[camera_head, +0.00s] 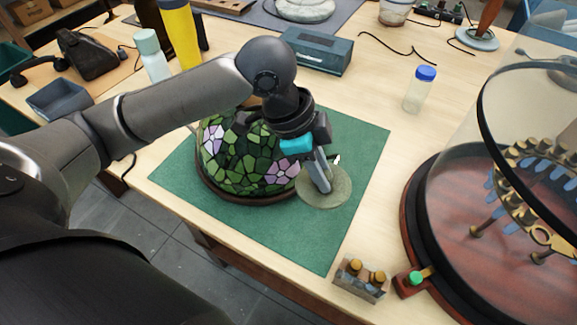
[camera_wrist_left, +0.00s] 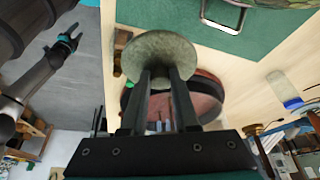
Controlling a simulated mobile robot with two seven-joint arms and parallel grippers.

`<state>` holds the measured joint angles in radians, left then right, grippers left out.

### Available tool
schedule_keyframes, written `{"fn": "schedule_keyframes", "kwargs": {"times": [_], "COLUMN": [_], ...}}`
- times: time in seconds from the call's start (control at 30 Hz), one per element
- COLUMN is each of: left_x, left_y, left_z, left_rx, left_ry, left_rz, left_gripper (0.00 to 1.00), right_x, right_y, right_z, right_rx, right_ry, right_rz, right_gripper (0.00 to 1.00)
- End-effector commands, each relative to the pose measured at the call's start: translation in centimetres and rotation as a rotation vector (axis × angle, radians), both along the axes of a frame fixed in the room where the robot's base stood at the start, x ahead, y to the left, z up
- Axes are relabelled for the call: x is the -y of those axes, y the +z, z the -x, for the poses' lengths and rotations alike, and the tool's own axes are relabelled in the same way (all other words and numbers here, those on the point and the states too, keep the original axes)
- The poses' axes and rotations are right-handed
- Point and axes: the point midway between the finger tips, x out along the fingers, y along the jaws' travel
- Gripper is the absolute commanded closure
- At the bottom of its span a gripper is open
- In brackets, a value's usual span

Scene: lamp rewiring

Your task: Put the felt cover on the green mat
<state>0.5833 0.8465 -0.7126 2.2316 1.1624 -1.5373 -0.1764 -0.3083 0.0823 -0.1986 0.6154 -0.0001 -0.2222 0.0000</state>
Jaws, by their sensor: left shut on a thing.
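The felt cover (camera_head: 340,188) is a round, flat grey-green disc. My left gripper (camera_head: 323,187) is shut on it, and the wrist view shows both fingers (camera_wrist_left: 160,75) meeting the disc (camera_wrist_left: 155,48). In the head view the disc overlaps the right part of the green mat (camera_head: 310,245), just right of a stained-glass lampshade. It seems held above the surface; the exact height is unclear. The mat also shows at the top of the left wrist view (camera_wrist_left: 170,15). My right gripper (camera_wrist_left: 68,38) shows small at the upper left there, apparently open and empty.
The lampshade (camera_head: 235,160) stands on the mat's left part. A glass dome on a dark round base (camera_head: 425,240) stands at right, with a small block of brass pegs (camera_head: 358,280) in front. A blue-capped bottle (camera_head: 418,92) and teal box (camera_head: 316,52) stand behind.

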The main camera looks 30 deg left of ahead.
Motion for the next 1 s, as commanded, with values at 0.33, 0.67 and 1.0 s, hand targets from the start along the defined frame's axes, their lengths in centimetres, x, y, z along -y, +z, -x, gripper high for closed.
{"fn": "schedule_keyframes", "kwargs": {"times": [0.33,0.67,1.0], "left_x": [0.0,0.0,0.0], "left_y": [-9.2,-15.0,-18.7], "left_z": [0.2,0.1,0.1], "left_rx": [-0.008,-0.002,-0.004], "left_ry": [0.0,-0.001,0.001], "left_rz": [0.001,0.0,0.0], "left_gripper": [1.0,1.0,1.0], "right_x": [-0.1,-0.3,-0.5], "right_y": [-2.1,-3.2,-4.1], "right_z": [-1.0,-1.0,-1.0], "right_rx": [0.016,0.017,0.017], "right_ry": [0.001,0.001,0.001], "right_rz": [-0.002,-0.005,-0.007], "right_gripper": [0.5,0.5,0.5]}}
